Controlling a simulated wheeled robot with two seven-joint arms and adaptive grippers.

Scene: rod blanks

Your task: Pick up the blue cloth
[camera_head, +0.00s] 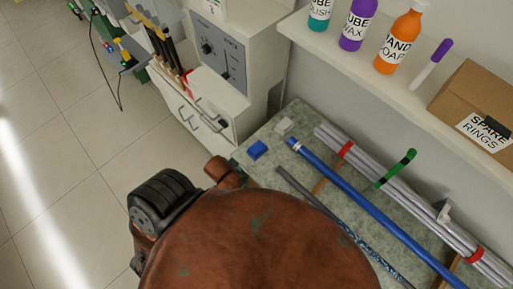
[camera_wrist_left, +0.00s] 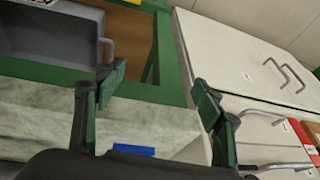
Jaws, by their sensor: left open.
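The blue cloth (camera_head: 257,149) is a small folded blue square lying on the speckled grey-green bench top (camera_head: 268,178), near its left end in the head view. In the left wrist view a blue patch (camera_wrist_left: 133,150), likely the same cloth, shows at the bottom, partly hidden by the gripper body. My left gripper (camera_wrist_left: 155,90) is open with nothing between its green-padded fingers, apart from the cloth. In the head view my arm hides most of this gripper. My right gripper is not in view.
A blue rod (camera_head: 372,208), a dark rod (camera_head: 318,203) and bundled grey rods (camera_head: 400,190) lie to the right. A white cabinet (camera_head: 216,100) stands at the bench's left end. A shelf (camera_head: 345,66) overhangs behind.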

